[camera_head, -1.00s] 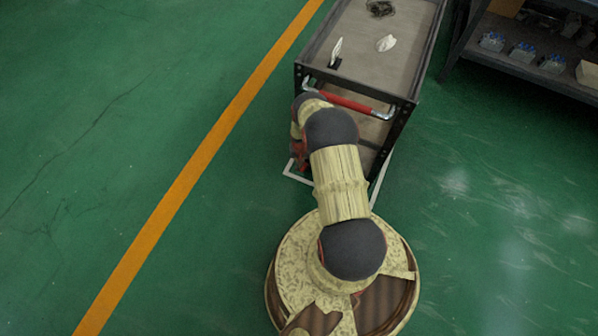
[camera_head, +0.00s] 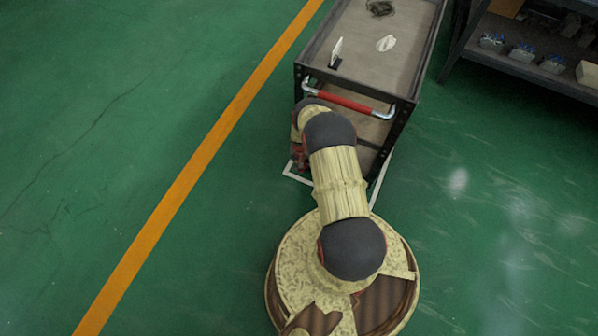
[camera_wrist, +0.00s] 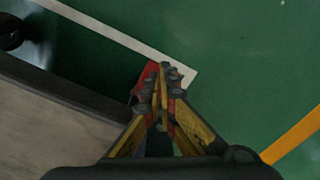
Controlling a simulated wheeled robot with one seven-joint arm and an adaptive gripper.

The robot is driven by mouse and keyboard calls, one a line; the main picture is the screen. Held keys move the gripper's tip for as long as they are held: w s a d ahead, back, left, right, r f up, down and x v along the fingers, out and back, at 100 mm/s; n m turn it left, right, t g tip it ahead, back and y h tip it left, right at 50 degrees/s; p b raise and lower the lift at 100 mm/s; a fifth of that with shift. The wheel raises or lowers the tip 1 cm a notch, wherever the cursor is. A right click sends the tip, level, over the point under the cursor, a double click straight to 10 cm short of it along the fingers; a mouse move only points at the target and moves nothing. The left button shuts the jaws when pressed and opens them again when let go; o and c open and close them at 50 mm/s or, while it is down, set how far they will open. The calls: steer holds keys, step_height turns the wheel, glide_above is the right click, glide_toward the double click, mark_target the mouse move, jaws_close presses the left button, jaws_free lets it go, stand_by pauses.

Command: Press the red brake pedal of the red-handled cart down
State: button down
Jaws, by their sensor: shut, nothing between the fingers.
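The red-handled cart (camera_head: 299,84) stands ahead of my base, with its red handle (camera_head: 345,102) across the near end. In the wrist view the cart's dark edge (camera_wrist: 60,90) runs along the left. My gripper (camera_wrist: 165,68) is shut and empty, pointing down beside that edge. A red piece (camera_wrist: 147,77), which looks like the brake pedal, shows just left of the fingertips. The fingers partly cover it; I cannot tell whether they touch it or how far it is pressed. In the head view my arm hides the pedal area.
A black caster wheel (camera_wrist: 12,32) shows at the wrist view's upper left. A white floor marking (camera_wrist: 120,38) corners near the fingertips. A dark shelf (camera_head: 530,68) with parts stands at the right. Green floor left of the cart is clear, crossed by an orange line (camera_head: 205,155).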

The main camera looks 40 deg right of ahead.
steer(key=shift+f, duration=1.45)
steer(key=shift+r, duration=0.1)
steer(key=shift+r+p, duration=2.4)
steer(key=shift+r, duration=1.55)
